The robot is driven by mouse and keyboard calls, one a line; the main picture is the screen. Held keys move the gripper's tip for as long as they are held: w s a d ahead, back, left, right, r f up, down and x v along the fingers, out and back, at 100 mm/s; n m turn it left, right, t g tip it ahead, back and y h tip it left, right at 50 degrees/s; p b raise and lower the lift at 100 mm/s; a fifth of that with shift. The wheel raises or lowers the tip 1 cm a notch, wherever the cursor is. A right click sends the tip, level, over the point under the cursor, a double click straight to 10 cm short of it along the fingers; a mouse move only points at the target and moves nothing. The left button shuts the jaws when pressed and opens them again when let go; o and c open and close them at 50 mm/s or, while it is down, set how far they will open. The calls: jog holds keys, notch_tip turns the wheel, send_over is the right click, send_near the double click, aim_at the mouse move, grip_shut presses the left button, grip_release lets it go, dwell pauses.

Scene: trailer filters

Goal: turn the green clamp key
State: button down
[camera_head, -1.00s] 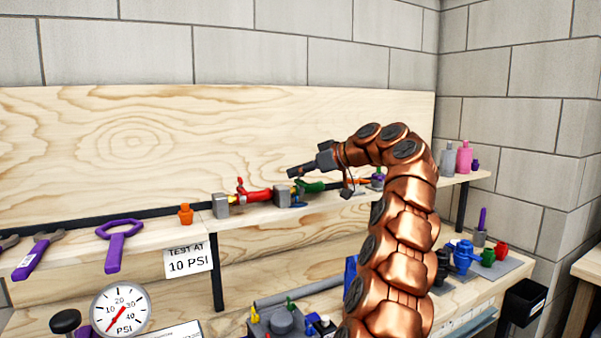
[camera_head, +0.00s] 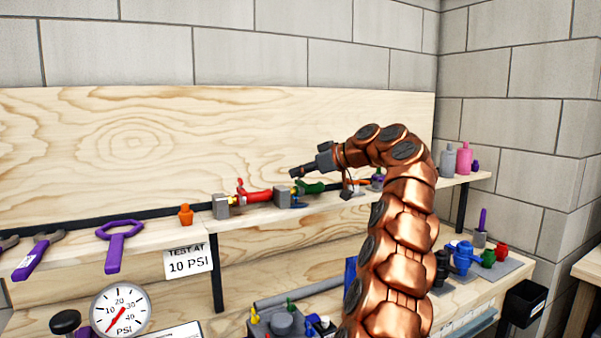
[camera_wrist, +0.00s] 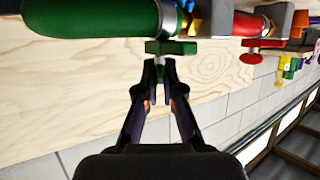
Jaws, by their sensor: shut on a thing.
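The green clamp key (camera_wrist: 171,47) is a small bar below the neck of a green cylinder (camera_wrist: 85,17) in the wrist view. My gripper (camera_wrist: 160,68) has its fingertips close together at the key's stem, shut on it. In the head view the green cylinder (camera_head: 311,188) lies on the upper shelf beside a grey block (camera_head: 283,196). My gripper (camera_head: 297,173) reaches it from the right, and the key is too small to make out there.
An orange fitting (camera_head: 186,215) and a purple tool (camera_head: 119,240) lie farther left on the shelf. Grey and pink bottles (camera_head: 464,158) stand at the shelf's right end.

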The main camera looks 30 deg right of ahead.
jog(key=shift+f+b, duration=0.15)
jog(key=shift+b, duration=0.35)
jog(key=m+t+h+b, duration=0.1)
jog(key=m+h+b, duration=0.1)
jog(key=b, duration=0.2)
jog(key=shift+a+f, duration=0.15)
jog(key=m+h+b, duration=0.1)
jog(key=h+b, duration=0.1)
jog(key=m+h+b, duration=0.1)
jog(key=shift+r+m+t, duration=0.25)
jog(key=shift+m+t, duration=0.05)
jog(key=shift+m+h+b, duration=0.3)
jog(key=shift+m+h, duration=0.3)
jog(key=shift+h, duration=0.2)
jog(key=c, duration=1.3)
grip_release()
jog(key=shift+s+r, duration=0.1)
